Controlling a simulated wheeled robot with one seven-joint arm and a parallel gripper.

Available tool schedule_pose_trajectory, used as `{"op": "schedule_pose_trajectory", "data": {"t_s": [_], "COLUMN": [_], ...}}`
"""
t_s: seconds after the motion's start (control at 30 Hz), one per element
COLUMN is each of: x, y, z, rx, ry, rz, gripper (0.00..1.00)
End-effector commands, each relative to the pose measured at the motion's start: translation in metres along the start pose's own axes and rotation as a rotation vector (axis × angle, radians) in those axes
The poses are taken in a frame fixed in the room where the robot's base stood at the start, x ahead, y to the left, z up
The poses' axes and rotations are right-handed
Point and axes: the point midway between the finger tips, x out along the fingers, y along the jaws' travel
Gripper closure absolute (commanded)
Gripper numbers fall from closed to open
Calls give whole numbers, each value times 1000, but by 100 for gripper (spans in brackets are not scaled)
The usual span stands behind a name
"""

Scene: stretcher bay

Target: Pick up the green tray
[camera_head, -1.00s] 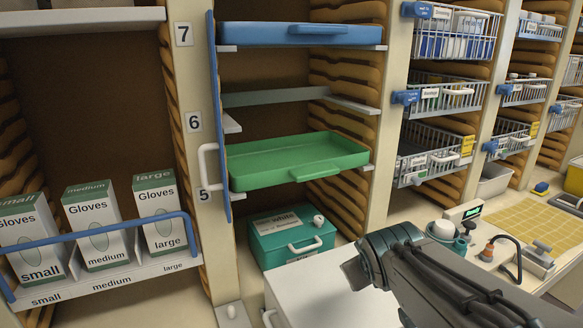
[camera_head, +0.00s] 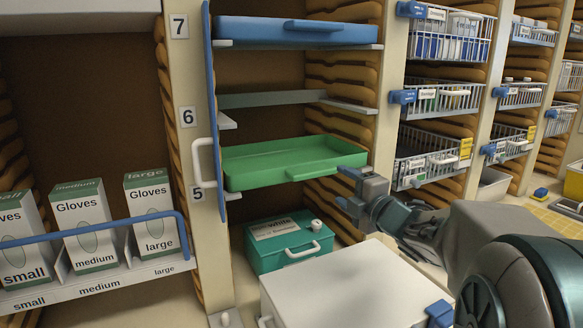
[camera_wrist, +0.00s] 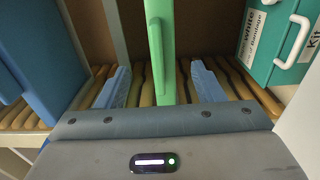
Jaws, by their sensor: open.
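The green tray (camera_head: 280,163) rests level on its rails in the open cabinet bay, by the label 5, with a green handle at its front edge. My gripper (camera_head: 340,188) is just in front of the tray's right front end. In the wrist view my gripper (camera_wrist: 158,88) is open, its two blue fingers apart. The tray (camera_wrist: 166,20) shows there as an upright green band with its handle, lying between the fingers in the picture. No contact can be made out.
A blue tray (camera_head: 297,31) sits above, with an empty shelf rail between. A teal box (camera_head: 290,243) stands below, behind a white cabinet top (camera_head: 345,283). Wire baskets (camera_head: 430,157) are to the right. A blue-edged door with a white handle (camera_head: 203,158) borders the left.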

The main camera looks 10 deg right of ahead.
Motion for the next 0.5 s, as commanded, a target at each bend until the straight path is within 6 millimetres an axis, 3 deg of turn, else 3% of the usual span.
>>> {"op": "schedule_pose_trajectory", "data": {"t_s": [0.3, 0.5], "x": [59, 74], "y": [2, 1], "z": [0, -1], "rx": [4, 4], "ry": [0, -2], "rz": [-1, -1], "gripper": [38, 38]}}
